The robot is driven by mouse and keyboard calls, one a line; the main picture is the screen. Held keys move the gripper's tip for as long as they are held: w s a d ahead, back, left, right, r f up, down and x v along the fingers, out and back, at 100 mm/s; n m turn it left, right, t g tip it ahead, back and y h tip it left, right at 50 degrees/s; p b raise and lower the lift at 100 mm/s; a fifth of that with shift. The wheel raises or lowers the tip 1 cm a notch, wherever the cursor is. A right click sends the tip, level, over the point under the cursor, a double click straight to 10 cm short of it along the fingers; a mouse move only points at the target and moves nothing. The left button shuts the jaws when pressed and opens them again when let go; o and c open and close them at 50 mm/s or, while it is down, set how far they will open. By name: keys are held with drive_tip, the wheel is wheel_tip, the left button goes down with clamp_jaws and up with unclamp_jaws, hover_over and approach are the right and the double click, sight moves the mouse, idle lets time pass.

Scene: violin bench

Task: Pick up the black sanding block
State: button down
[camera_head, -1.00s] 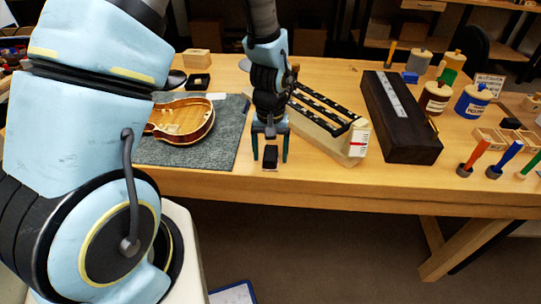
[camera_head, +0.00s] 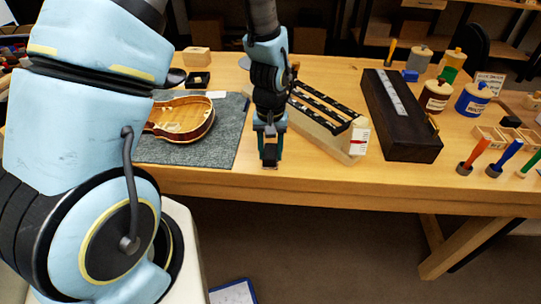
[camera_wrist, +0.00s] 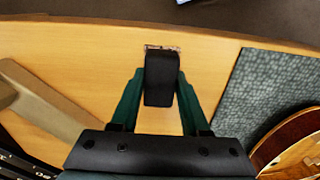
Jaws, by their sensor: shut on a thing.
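The black sanding block (camera_wrist: 161,80) is a small dark block with a light brownish strip along its far end in the wrist view. My gripper (camera_wrist: 159,78) is shut on it, with one green finger at each side. In the head view my gripper (camera_head: 270,163) points down near the front edge of the bench. There the block (camera_head: 270,168) shows only as a small dark patch between the fingers. I cannot tell whether it touches the bench top or is slightly above it.
A grey mat (camera_head: 226,150) with an open violin body (camera_head: 185,118) lies left of my gripper. A pale wooden piece with black strips (camera_head: 318,110) and a dark case (camera_head: 405,125) stand to the right. Jars (camera_head: 473,100) and colored-handled tools (camera_head: 478,152) are farther right. The bench's front edge is close.

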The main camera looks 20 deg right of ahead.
sight(270, 151)
drive_tip(key=shift+r, duration=0.15)
wheel_tip(270, 151, up, 10)
drive_tip(key=shift+f+b, duration=0.1)
drive_tip(key=shift+b, duration=0.75)
drive_tip(key=c, duration=0.9)
unclamp_jaws()
drive_tip(key=c, duration=0.7)
